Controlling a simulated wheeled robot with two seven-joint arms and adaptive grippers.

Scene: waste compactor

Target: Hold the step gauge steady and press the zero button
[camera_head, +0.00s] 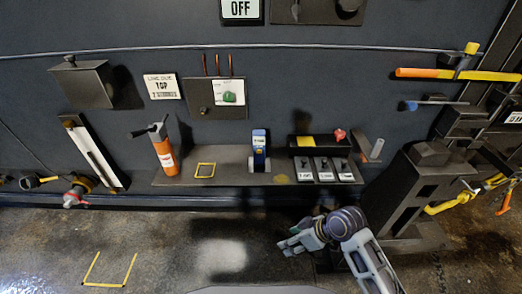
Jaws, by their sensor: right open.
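A small blue upright device with a pale label and a grey foot, likely the step gauge (259,148), stands on the dark shelf (225,178) near the middle of the head view. Its markings are too small to read, and I cannot make out a zero button on it. My right gripper (287,244) is in front of and below the shelf, to the lower right of the device, with its fingers pointing left. It is open, appears empty and is apart from the device. My left gripper is not in view.
An orange cylinder (165,158) and a yellow square outline (205,170) are on the shelf left of the device. A dark box with a red knob (339,134) and a row of labelled blocks (325,170) are to its right. A dark machine frame (410,195) stands at right.

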